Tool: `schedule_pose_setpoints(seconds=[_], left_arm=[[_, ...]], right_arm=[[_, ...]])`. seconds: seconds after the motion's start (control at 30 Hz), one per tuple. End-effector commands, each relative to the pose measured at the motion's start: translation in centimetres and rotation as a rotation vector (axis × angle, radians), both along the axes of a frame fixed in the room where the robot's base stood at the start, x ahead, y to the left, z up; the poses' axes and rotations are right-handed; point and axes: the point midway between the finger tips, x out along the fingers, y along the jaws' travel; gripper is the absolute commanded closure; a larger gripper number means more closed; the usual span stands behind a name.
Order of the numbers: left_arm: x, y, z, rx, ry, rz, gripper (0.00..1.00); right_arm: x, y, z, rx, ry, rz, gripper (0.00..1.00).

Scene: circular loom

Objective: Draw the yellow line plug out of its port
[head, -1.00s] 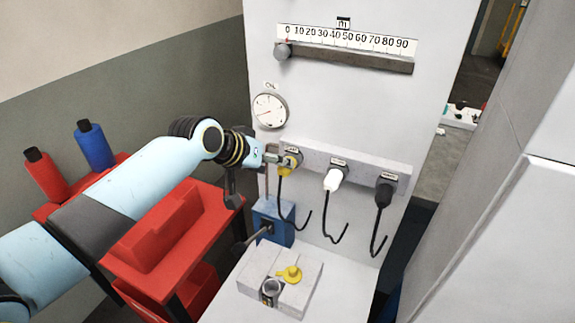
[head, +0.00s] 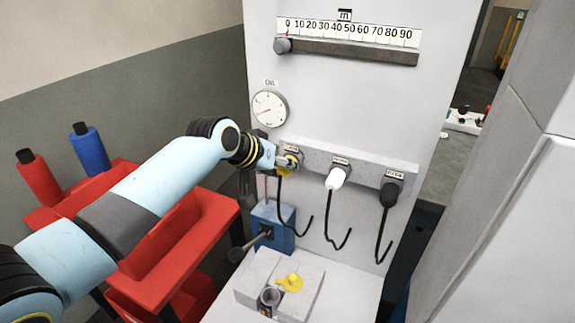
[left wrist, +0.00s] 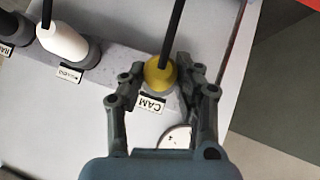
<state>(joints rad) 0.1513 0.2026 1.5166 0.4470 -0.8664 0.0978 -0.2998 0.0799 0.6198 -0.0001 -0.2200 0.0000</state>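The yellow line plug (head: 284,173) sits in the leftmost port, labelled CAM, of the grey strip on the machine's upright panel. A black line hangs from it. In the left wrist view the plug (left wrist: 160,72) shows as a yellow knob between my left gripper's (left wrist: 160,64) two fingers. The fingers stand apart, one on each side; the right one is very close to the plug, and I cannot tell if it touches. In the head view my left gripper (head: 281,161) partly covers the plug. My right gripper is not in view.
A white plug (head: 336,178) and a black plug (head: 389,192) sit further right on the port strip (head: 365,171). A blue box (head: 273,228) with a lever is below. A grey block (head: 249,290) holds a yellow cap (head: 291,283). A red cart (head: 150,290) stands at left.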

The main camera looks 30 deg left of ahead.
Motion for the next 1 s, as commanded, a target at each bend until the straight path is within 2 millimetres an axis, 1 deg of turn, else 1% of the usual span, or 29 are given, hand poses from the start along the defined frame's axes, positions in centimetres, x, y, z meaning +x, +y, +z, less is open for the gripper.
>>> schedule_pose_setpoints(seconds=[0.03,0.2,0.57,1.0], left_arm=[[0.0,0.0,0.0,0.0,0.0,0.0,0.78],[0.0,0.0,0.0,0.0,0.0,0.0,1.0],[-0.1,0.0,0.0,0.0,0.0,0.0,1.0],[-1.2,-0.1,0.1,0.001,-0.001,0.0,1.0]], right_arm=[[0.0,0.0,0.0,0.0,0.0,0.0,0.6],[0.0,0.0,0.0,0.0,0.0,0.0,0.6],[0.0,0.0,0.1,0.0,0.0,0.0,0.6],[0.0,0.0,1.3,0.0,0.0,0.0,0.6]])
